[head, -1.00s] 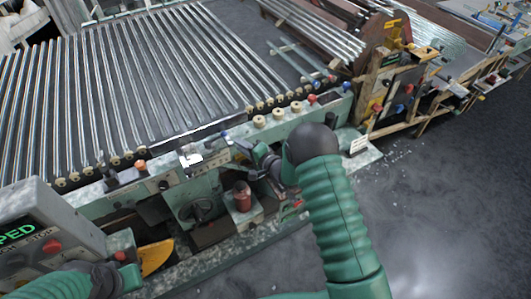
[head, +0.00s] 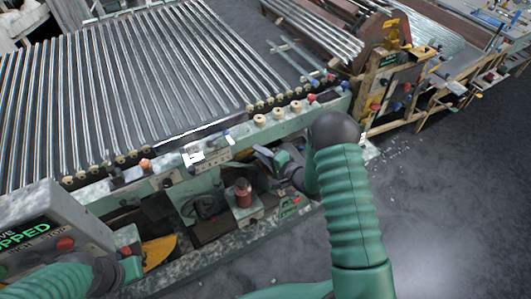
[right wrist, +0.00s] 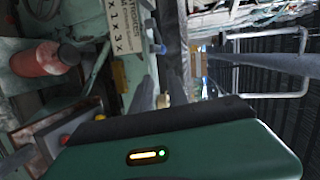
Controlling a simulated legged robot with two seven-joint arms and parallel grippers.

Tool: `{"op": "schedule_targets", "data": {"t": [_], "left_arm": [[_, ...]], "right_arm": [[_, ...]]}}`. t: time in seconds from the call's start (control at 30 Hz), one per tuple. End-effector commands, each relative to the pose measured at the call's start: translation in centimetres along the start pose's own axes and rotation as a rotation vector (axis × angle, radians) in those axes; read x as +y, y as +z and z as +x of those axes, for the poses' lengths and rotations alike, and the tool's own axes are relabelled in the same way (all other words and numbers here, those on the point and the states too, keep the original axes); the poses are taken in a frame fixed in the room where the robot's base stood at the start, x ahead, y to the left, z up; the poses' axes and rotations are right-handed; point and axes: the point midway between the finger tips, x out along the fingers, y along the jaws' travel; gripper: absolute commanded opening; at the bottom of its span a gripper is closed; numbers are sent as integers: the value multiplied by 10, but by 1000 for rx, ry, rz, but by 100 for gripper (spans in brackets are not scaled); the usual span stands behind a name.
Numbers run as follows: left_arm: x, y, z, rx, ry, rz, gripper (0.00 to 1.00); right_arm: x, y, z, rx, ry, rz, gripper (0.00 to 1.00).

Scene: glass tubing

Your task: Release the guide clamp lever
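No lever can be told for certain as the guide clamp lever.
A red cylinder (head: 242,193) stands on the machine's lower ledge, and shows in the right wrist view (right wrist: 38,60). A control panel (head: 45,235) reads partly "PPED". Glass tubes (head: 120,80) lie on the bed. An orange knob (head: 145,164) is on the rail.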

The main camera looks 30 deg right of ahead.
Motion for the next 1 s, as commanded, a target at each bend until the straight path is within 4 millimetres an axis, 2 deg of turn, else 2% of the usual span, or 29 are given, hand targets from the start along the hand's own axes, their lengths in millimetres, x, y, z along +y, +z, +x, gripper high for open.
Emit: {"op": "schedule_targets", "data": {"t": [0.3, 0.83, 0.93, 1.0], "left_arm": [[0, -2, -9, 0, 0, 0, 0], [0, -2, -9, 0, 0, 0, 0], [0, -2, -7, 0, 0, 0, 0], [0, -1, -4, 0, 0, 0, 0]], "right_arm": [[0, -3, -22, -1, 0, 1, 20], [1, -4, -25, 0, 0, 1, 20], [2, -5, -37, 3, 1, 1, 20], [2, -5, -52, 4, 1, 2, 20]]}}
